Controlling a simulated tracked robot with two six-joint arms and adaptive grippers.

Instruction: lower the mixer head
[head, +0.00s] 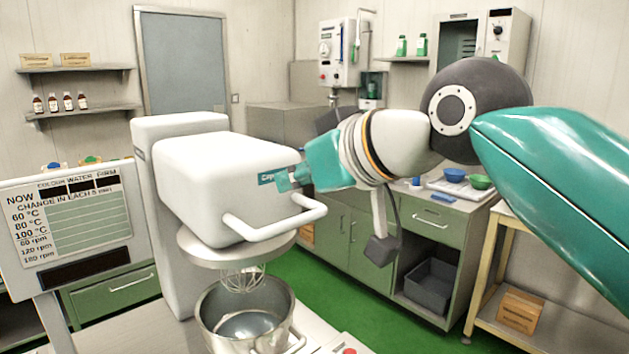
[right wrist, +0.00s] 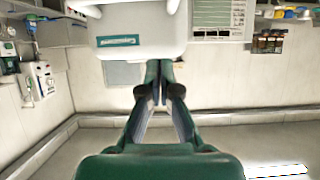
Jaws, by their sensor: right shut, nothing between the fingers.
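The white mixer head (head: 215,180) sits on its column (head: 180,130) and looks close to level. A white bar handle (head: 275,228) runs around its front end. A wire whisk (head: 243,278) hangs under the head's round plate, its lower end around the rim of the steel bowl (head: 215,312). My right gripper (head: 284,181) is shut and empty at the front face of the head, above the handle, by the teal label. In the right wrist view its fingertips (right wrist: 157,68) lie by the edge of the mixer head (right wrist: 165,20); contact is unclear. My left gripper is out of view.
A sign board (head: 75,225) on a post stands left of the mixer. Behind is a green cabinet counter (head: 445,225) with blue and green bowls. A wooden-legged table (head: 490,270) stands at the right. Green floor between mixer and counter is clear.

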